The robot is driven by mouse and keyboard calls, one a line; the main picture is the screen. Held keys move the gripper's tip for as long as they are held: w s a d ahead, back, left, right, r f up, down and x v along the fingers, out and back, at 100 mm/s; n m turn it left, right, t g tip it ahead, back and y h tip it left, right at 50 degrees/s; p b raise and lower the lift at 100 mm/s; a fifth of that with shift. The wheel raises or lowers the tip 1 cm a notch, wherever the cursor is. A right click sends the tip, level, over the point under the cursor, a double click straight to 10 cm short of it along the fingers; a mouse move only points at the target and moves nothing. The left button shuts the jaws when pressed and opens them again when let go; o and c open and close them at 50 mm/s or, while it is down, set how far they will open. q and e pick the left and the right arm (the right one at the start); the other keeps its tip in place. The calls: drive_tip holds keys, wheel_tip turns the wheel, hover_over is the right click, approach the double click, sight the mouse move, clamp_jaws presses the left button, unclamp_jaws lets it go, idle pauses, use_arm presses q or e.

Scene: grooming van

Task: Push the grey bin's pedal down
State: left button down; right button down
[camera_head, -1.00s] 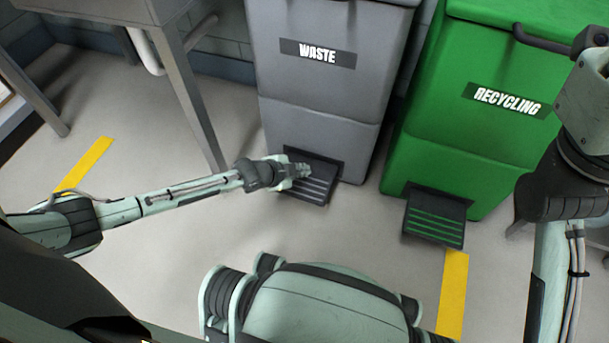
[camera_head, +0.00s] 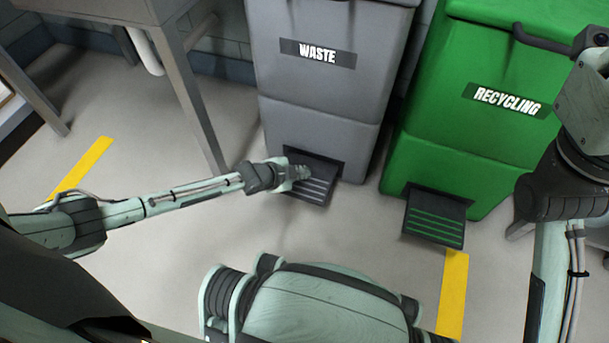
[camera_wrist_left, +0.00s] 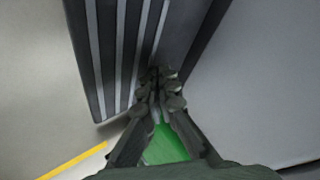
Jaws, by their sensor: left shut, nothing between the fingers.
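The grey bin (camera_head: 320,85) marked WASTE stands upright against the wall in the head view. Its dark pedal (camera_head: 318,187), with light stripes, sticks out at the bottom front. My left gripper (camera_head: 304,173) is shut and empty, its fingertips over the pedal's upper left part. In the left wrist view the striped pedal (camera_wrist_left: 118,50) lies just left of and beyond the closed fingertips (camera_wrist_left: 163,80). Whether the fingertips touch the pedal I cannot tell. My right arm shows at the right edge of the head view, but its fingers are out of sight.
A green recycling bin (camera_head: 480,110) stands right of the grey bin, with its own pedal (camera_head: 436,215) at the bottom. A grey metal table leg (camera_head: 190,95) stands to the left. Yellow floor strips (camera_head: 84,166) mark the floor, which is clear in front of the bins.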

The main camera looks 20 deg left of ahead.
use_arm(q)
drive_tip(key=shift+s+a+f, duration=0.1)
drive_tip(key=shift+f, duration=1.15)
idle(0.9)
drive_tip(key=shift+r+p, duration=1.6)
drive_tip(key=shift+r, duration=0.15)
drive_tip(key=shift+r, duration=0.1)
wheel_tip(320, 180, up, 5)
drive_tip(key=p, duration=0.5)
